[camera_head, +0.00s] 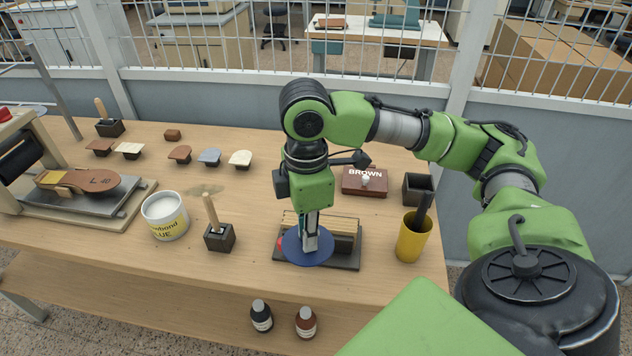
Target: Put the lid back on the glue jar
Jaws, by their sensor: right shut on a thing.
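The glue jar (168,222) is a white tub with a yellow label, standing upright and open on the bench at left, white inside. The lid (293,247) is a flat blue disc at my right gripper (312,245). The right gripper points down and is shut on the lid, to the right of the jar. The lid overlaps a dark tray (345,262) in the picture; I cannot tell whether it touches it. The fingers hide part of the lid. My left gripper is not in view.
A brush in a dark holder (219,238) stands between jar and lid. A yellow cup (411,241), a dark box (418,188) and a brown box (364,182) are at right. A press (75,200) holds a sole at left. Small leather pieces lie behind.

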